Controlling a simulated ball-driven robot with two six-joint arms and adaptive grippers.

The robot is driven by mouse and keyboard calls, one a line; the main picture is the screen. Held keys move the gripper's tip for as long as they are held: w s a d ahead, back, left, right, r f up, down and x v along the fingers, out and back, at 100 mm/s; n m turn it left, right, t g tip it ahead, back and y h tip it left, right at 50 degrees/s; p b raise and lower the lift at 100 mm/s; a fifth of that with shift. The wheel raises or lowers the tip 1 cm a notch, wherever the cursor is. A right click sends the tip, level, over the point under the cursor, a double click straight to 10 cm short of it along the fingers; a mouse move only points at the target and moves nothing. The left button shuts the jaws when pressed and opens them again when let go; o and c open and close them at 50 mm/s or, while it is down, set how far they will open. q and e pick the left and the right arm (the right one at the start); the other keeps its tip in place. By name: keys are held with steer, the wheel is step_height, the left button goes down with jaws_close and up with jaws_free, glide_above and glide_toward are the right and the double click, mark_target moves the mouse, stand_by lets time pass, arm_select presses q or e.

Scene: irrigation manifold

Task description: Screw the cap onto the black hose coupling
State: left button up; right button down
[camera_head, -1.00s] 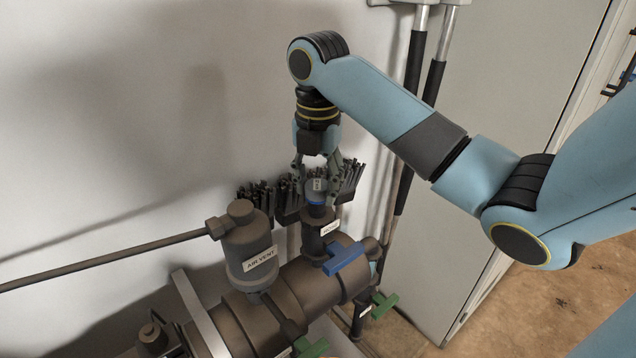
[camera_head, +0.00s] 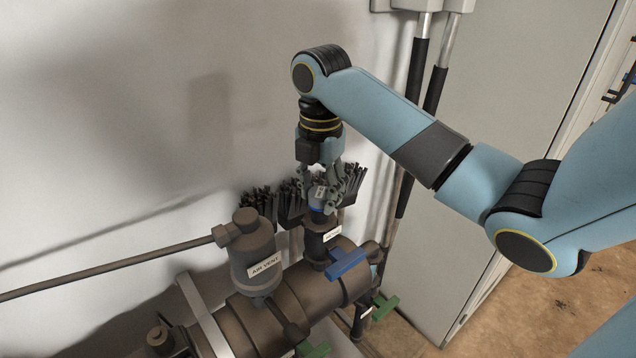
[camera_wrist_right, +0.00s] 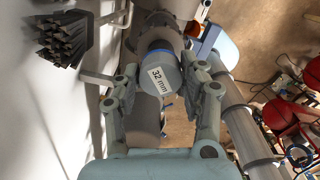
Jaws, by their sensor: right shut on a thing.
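The cap (camera_head: 318,194) is grey-blue with a white label, which reads "32 mm" in the right wrist view (camera_wrist_right: 160,76). My right gripper (camera_head: 319,198) comes down from above and is shut on the cap, one finger on each side in the right wrist view (camera_wrist_right: 165,85). The black hose coupling (camera_head: 316,238) stands upright on the pipe directly under the cap. A blue band shows at the cap's lower edge. I cannot tell how far the cap sits on the coupling. My left gripper is not in view.
A blue valve handle (camera_head: 347,262) sits just below the coupling. The air vent (camera_head: 254,252) stands to its left. Black brushes (camera_head: 262,201) are on the wall behind. Green handles (camera_head: 384,307) are lower on the pipework. A grey cabinet (camera_head: 490,130) stands to the right.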

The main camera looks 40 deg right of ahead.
steer(key=shift+s+d+f+m, duration=0.1)
steer(key=shift+s+m, duration=0.1)
steer(key=shift+m, duration=1)
steer(key=m, duration=0.3)
steer(key=shift+m, duration=0.8)
steer(key=m, duration=0.4)
steer(key=shift+m, duration=0.3)
steer(key=shift+m, duration=0.4)
steer(key=m, duration=0.3)
steer(key=shift+f+m, duration=0.1)
steer(key=shift+m, duration=0.2)
